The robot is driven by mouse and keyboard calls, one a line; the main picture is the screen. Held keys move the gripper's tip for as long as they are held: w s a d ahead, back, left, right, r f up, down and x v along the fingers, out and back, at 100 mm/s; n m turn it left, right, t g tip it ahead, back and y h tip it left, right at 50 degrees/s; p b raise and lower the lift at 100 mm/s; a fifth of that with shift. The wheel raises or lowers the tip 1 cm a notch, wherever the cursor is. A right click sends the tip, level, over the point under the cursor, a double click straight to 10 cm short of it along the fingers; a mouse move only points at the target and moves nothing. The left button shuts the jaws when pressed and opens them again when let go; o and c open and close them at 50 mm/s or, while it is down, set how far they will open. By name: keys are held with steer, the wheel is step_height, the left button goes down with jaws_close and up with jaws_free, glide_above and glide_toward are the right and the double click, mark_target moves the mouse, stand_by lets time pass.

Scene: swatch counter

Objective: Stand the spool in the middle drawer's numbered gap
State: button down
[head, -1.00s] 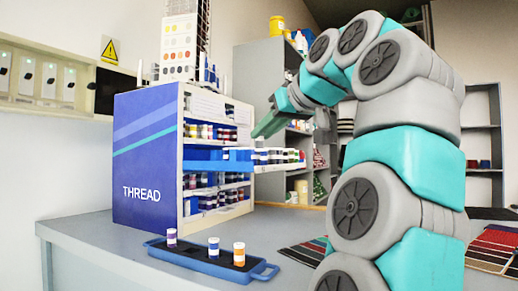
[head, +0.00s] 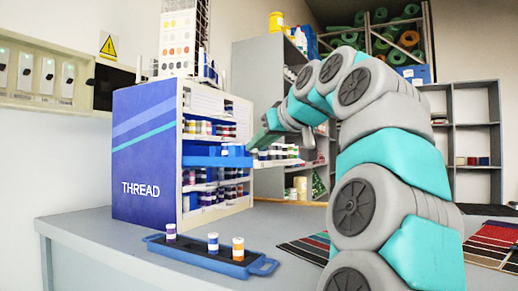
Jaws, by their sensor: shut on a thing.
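The blue thread cabinet (head: 150,160) stands on the counter with its open front facing right. Its middle drawer (head: 205,161) is pulled out to the right, with several spools (head: 275,154) standing toward its outer end. The numbered gap cannot be made out from here. My gripper (head: 258,141) is above the pulled-out drawer, pointing down and left. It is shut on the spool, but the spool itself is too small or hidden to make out.
A blue tray (head: 208,259) in front of the cabinet holds a purple spool (head: 171,232), a blue one (head: 213,242) and an orange one (head: 238,249). Fabric swatches (head: 306,247) lie at right. Grey shelves stand behind. My arm fills the right side.

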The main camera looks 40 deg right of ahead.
steer(key=shift+f, duration=0.25)
steer(key=shift+f, duration=0.15)
steer(key=c, duration=0.8)
jaws_free()
steer(key=shift+o, duration=0.2)
steer(key=shift+r, duration=0.25)
steer(key=v, duration=1.2)
steer(key=shift+p, duration=0.3)
steer(key=shift+a, duration=0.1)
